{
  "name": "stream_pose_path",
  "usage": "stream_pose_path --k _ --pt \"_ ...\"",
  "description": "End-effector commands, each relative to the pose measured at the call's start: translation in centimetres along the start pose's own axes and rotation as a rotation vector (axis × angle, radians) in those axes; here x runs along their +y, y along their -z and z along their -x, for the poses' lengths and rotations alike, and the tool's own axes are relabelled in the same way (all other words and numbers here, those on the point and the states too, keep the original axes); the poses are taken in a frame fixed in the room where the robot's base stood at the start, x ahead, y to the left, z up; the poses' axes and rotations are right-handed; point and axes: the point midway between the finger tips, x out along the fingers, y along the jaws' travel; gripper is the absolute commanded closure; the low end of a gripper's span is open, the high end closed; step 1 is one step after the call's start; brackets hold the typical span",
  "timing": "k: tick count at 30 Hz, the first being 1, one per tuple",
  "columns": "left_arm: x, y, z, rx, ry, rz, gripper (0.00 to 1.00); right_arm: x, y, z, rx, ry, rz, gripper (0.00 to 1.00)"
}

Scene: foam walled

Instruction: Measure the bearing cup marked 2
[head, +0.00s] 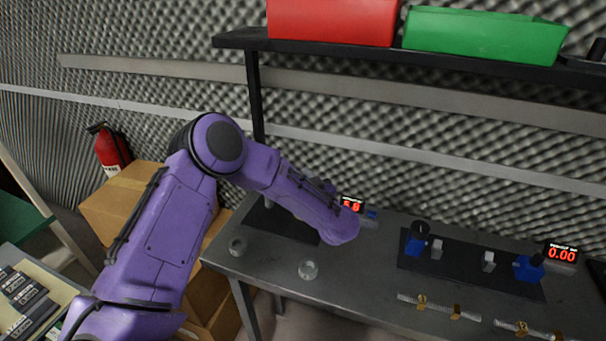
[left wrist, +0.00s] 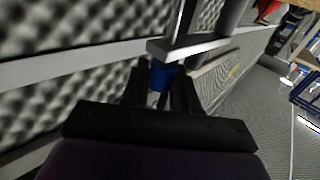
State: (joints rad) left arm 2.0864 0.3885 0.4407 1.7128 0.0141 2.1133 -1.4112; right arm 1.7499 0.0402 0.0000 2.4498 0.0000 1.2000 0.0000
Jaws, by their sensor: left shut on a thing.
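My left gripper (left wrist: 160,88) is shut on a blue piece (left wrist: 161,76) in the left wrist view, beneath a pale grey bar (left wrist: 190,46). In the head view my purple left arm reaches over the grey bench and its forearm hides the gripper and what it holds. No number can be read on either. A lit red display (head: 352,204) stands behind my wrist; its digits are partly hidden. My right gripper is not in view.
On the right of the bench (head: 370,290), a dark plate holds blue blocks (head: 528,267) and grey posts (head: 488,261), beside a display reading 0.00 (head: 562,253). Scale strips (head: 437,306) lie in front. A shelf above holds red (head: 335,20) and green (head: 480,32) bins.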

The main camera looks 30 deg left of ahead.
Motion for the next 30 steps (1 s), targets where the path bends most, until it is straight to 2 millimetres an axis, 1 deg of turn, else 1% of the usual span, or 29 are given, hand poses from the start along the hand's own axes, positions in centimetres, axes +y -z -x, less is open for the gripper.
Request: stream_pose_path --k 5,6,7,8,16,19,20,23,27,30 --pt "-0.1 -0.1 0.1 -0.003 0.001 -0.003 0.93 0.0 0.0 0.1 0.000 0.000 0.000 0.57" --pt "-0.1 -0.1 0.1 -0.003 0.001 -0.003 0.68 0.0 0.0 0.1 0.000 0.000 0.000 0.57" --pt "-0.1 -0.1 0.1 -0.003 0.001 -0.003 0.58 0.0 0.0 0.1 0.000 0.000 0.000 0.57" --pt "-0.1 -0.1 0.1 -0.003 0.001 -0.003 0.52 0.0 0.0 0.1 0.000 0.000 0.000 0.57" --pt "0.0 -0.1 0.1 -0.002 0.000 -0.003 0.52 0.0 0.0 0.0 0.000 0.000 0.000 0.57" --pt "0.1 -0.2 0.8 -0.002 -0.003 -0.003 0.52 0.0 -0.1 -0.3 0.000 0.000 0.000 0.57" --pt "0.1 -0.2 1.3 -0.001 -0.005 -0.003 0.52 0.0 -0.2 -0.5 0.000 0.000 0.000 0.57" --pt "0.1 -0.4 3.5 0.000 -0.008 -0.003 0.52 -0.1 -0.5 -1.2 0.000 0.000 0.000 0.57" --pt "0.1 -0.4 7.0 0.000 -0.006 -0.004 0.52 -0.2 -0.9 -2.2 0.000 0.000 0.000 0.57" --pt "0.0 -0.3 8.9 0.000 -0.003 -0.004 0.52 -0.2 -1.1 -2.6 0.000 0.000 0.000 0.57"
